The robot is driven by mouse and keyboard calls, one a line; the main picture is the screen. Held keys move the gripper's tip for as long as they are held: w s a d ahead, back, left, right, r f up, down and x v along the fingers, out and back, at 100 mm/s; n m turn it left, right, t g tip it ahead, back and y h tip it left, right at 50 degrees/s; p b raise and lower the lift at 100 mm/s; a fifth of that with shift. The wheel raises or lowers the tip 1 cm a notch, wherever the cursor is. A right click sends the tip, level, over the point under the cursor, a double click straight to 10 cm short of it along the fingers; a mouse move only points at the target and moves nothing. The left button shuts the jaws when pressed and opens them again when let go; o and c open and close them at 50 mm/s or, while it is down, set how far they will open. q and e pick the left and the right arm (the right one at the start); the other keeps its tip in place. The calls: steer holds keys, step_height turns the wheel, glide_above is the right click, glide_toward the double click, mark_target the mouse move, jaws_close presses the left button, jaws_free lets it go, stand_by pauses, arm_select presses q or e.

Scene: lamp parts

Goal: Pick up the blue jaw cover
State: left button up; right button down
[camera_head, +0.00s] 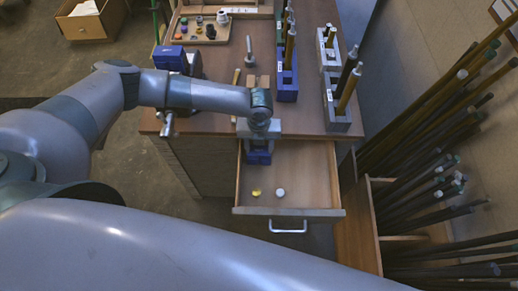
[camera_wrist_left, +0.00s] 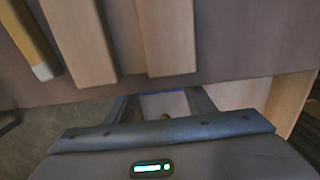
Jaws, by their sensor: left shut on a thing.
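My left gripper (camera_head: 260,145) points down into the open drawer (camera_head: 315,172) at its back edge, close to the table's front edge. It is shut on the blue jaw cover (camera_head: 259,158), which shows as a small blue piece below the gripper in the head view. In the left wrist view only a thin blue edge of the cover (camera_wrist_left: 168,92) shows between the two dark fingers; the rest is hidden. My right gripper is not in view.
A yellow piece (camera_head: 256,192) and a white piece (camera_head: 280,193) lie in the drawer near its front. A blue vise (camera_head: 172,58) stands on the table at the left. Blue and grey holders (camera_head: 287,88) with rods stand at the right. Long rods fill a rack (camera_head: 430,170) farther right.

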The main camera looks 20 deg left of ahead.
arm_select(q)
steer(key=shift+r, duration=0.35)
step_height(320, 180, up, 2)
steer(key=shift+w+r+b, duration=0.1)
steer(key=shift+r+b, duration=0.15)
steer(key=shift+b, duration=0.45)
steer(key=s+d+r+b, duration=0.2)
steer(key=s+d+r, duration=0.5)
steer(key=s+d, duration=0.1)
steer(key=shift+d+r+b, duration=0.15)
steer(key=shift+d+b, duration=0.05)
steer(key=shift+b, duration=0.2)
steer(key=shift+s, duration=0.1)
step_height(320, 180, up, 15)
steer(key=n, duration=3)
glide_above(259, 150)
steer(key=s+a, duration=0.5)
steer(key=n, duration=0.1)
steer(key=r+n, duration=0.1)
steer(key=shift+s+a+r+n, duration=0.2)
steer(key=shift+a+r+n, duration=0.1)
steer(key=shift+a+n, duration=0.1)
